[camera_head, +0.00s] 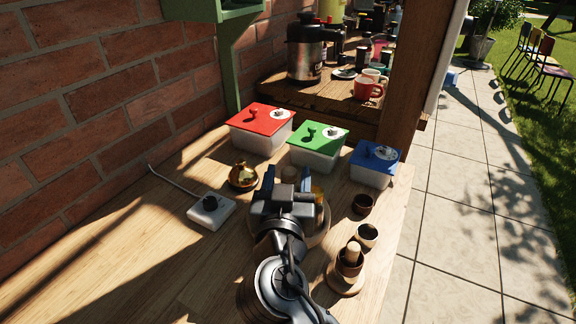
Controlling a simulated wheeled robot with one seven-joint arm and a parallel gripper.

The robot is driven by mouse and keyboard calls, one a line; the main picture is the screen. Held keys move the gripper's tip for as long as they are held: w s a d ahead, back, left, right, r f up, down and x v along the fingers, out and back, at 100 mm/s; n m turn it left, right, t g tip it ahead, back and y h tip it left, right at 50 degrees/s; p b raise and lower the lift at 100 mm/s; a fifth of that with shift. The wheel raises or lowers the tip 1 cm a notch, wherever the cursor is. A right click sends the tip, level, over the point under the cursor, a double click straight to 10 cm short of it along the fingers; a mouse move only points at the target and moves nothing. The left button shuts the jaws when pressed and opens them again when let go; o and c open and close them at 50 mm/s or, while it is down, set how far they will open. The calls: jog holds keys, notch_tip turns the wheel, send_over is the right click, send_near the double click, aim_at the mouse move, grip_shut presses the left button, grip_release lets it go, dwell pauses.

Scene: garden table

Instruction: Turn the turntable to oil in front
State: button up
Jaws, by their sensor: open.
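The turntable (321,233) is a round, pale wooden disc on the table, mostly hidden behind my gripper and wrist. A yellow-amber item (318,194), possibly the oil, shows just right of my gripper at the turntable. A round wooden top (290,172) shows just beyond my gripper. My gripper (286,186) is open, over the turntable as seen from here. Its fingertips are largely hidden, and I cannot tell whether they touch anything.
Lidded boxes in red (262,129), green (318,147) and blue (375,164) stand behind. A brass pot (242,176) and a white knob box (211,211) are left. Small bowls (363,204) and a mortar (349,263) are right, near the table edge. The table's front left is clear.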

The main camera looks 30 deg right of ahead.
jog(key=shift+x, duration=0.95)
jog(key=shift+c, duration=0.2)
grip_shut()
